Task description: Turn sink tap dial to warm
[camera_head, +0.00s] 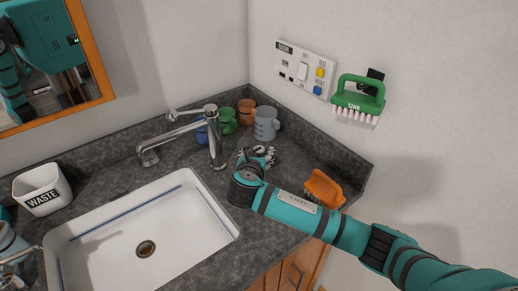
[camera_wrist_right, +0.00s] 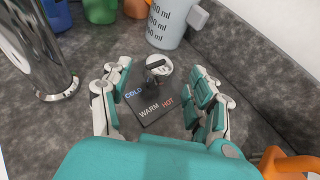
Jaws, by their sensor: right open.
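In the right wrist view, the tap dial (camera_wrist_right: 158,68) is a round metallic knob with a black bar on top. It stands at the far end of a dark plate (camera_wrist_right: 150,108) marked COLD, WARM and HOT. The exact mark that the bar points to is unclear. My right gripper (camera_wrist_right: 160,82) is open, with its fingers apart on either side of the dial and plate. In the head view my right gripper (camera_head: 257,157) is low over the counter and largely hides the dial. The chrome tap (camera_head: 214,140) stands left of it.
An orange brush (camera_head: 323,188) lies beside my right forearm. The white sink (camera_head: 205,215) is to the left, with a waste bin (camera_head: 42,188) beyond. A green brush (camera_head: 359,97) hangs on the wall.

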